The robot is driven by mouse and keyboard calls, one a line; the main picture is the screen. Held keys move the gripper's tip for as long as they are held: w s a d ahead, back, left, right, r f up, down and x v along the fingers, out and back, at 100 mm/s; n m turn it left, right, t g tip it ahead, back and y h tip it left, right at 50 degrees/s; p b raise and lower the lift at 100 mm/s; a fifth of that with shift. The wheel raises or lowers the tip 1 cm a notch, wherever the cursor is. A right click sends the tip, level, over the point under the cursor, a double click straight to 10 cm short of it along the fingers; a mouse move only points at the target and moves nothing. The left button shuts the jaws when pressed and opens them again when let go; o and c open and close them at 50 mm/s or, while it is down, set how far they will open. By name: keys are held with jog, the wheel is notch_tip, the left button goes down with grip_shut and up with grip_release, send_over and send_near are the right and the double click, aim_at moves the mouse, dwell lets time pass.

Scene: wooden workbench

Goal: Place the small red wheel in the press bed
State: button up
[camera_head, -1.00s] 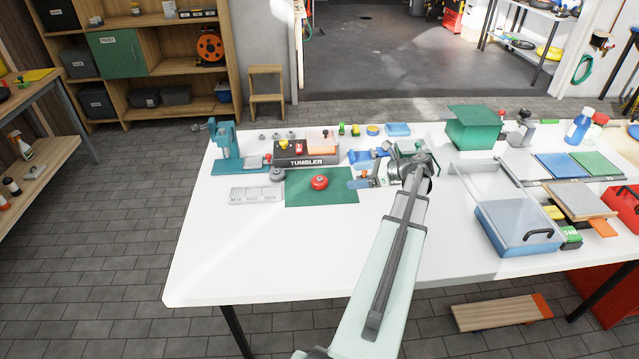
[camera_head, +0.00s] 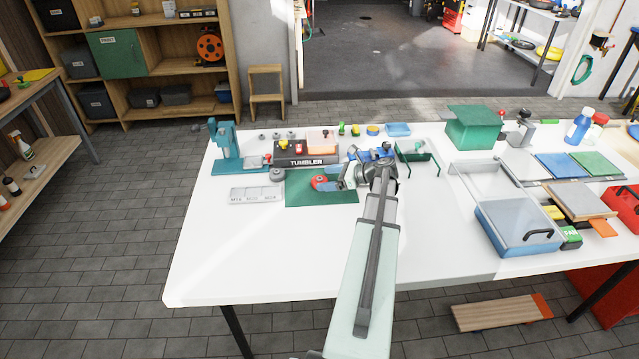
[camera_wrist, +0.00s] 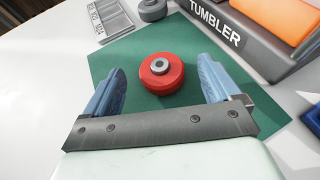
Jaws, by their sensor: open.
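The small red wheel (camera_head: 318,183) lies flat on a green mat (camera_head: 310,200). In the wrist view the red wheel (camera_wrist: 160,80) shows a grey hub on top. My gripper (camera_head: 332,181) is open, with its two blue fingers one on each side of the wheel. In the wrist view there is a gap between the wheel and each finger, and nothing is held. The teal press (camera_head: 227,145) stands at the table's back left, with its flat bed (camera_head: 236,169) at its base. In the head view my gripper partly hides the wheel.
The tumbler box (camera_head: 305,161) stands just behind the mat. A grey wheel (camera_head: 277,175) sits at the mat's back left corner. A grey labelled tray (camera_head: 255,195) lies left of the mat. The table's front left is clear.

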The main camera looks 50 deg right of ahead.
aim_at(324, 181)
jog(key=shift+x, duration=0.95)
jog(key=shift+c, duration=0.2)
jog(key=c, duration=1.2)
jog(key=shift+r, duration=5)
